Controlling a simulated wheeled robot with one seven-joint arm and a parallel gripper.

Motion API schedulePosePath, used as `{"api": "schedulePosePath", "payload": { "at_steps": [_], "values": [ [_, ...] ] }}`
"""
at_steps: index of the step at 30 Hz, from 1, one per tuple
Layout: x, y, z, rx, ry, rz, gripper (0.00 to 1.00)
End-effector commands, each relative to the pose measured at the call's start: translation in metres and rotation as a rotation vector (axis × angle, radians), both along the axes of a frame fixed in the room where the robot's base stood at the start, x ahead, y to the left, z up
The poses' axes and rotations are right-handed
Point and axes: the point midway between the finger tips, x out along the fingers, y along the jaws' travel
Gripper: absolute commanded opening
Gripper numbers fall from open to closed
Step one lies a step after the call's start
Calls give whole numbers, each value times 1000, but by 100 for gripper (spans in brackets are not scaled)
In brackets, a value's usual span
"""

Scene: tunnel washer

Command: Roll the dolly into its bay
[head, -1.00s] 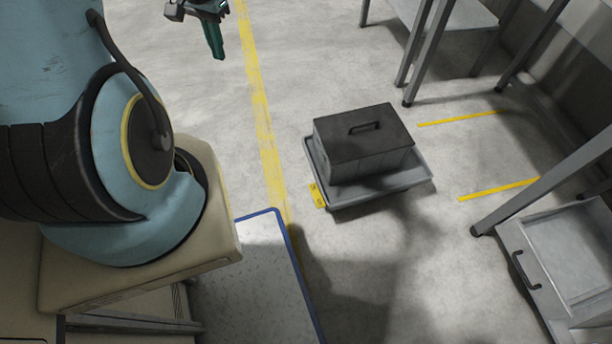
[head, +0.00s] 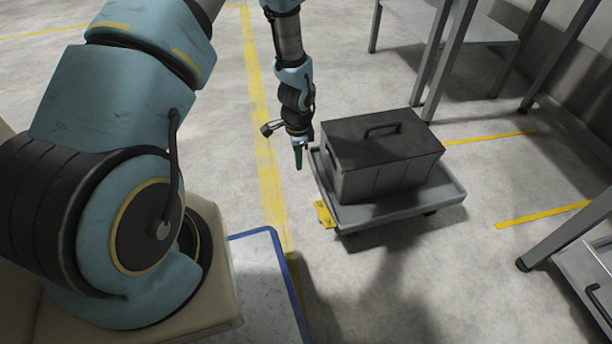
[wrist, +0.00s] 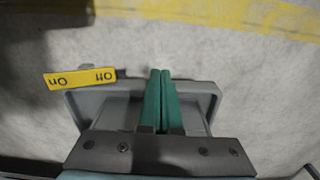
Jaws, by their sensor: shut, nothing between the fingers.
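The dolly (head: 400,210) is a grey, low tray on casters with a dark lidded box (head: 385,160) on it. A yellow tab (head: 325,214) sticks out from its near left corner; in the wrist view the tab (wrist: 80,79) reads "On" and "Off". My gripper (head: 298,166) points down just left of the dolly's left edge in the head view. Its green fingers (wrist: 160,98) are together and empty, and appear over the dolly's edge in the wrist view. I cannot tell whether they touch it. The bay appears as two yellow floor lines (head: 545,213) right of the dolly.
A grey table (head: 470,20) stands behind the dolly, its legs near the bay's far line (head: 490,138). Another grey unit with a handle (head: 590,265) stands at the lower right. A long yellow line (head: 262,150) runs along the floor. A blue-edged panel (head: 265,275) is in front.

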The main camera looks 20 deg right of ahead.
Motion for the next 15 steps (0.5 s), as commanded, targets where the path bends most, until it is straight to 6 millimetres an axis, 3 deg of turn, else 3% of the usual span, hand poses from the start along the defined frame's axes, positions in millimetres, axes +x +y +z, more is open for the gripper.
{"api": "schedulePosePath", "payload": {
  "at_steps": [15],
  "values": [
    [-1, -1, -100, 1, 1, 2, 0]
  ]
}}
